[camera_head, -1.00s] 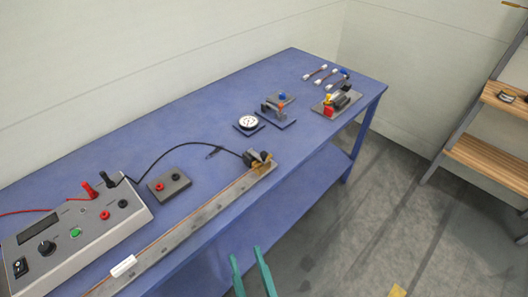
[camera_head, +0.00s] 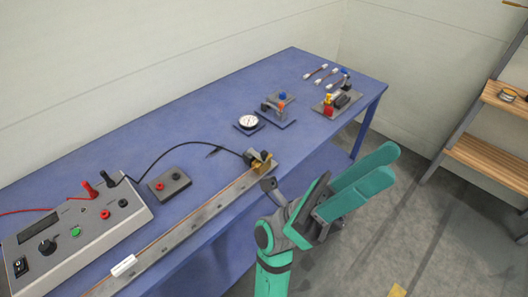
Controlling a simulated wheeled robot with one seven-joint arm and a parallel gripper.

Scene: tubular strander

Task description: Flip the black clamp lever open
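A black clamp (camera_head: 256,157) with a brass-coloured part sits at the far end of the long grey rail (camera_head: 205,214), near the table's front edge. A black cable reaches it. Its lever is too small to make out clearly, so I cannot tell its position. My gripper (camera_head: 389,168) has two teal fingers, which look apart with nothing visible between them. It is to the right of the clamp, beyond the table's front edge, with its fingers pointing up and right, away from the clamp. It touches nothing that I can see.
On the blue table (camera_head: 110,158) stand a grey power unit (camera_head: 75,235), a small terminal box (camera_head: 170,185), a dial gauge (camera_head: 248,122) and a plate with red and black parts (camera_head: 337,103). A wooden shelf (camera_head: 490,160) stands at right. Floor between is open.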

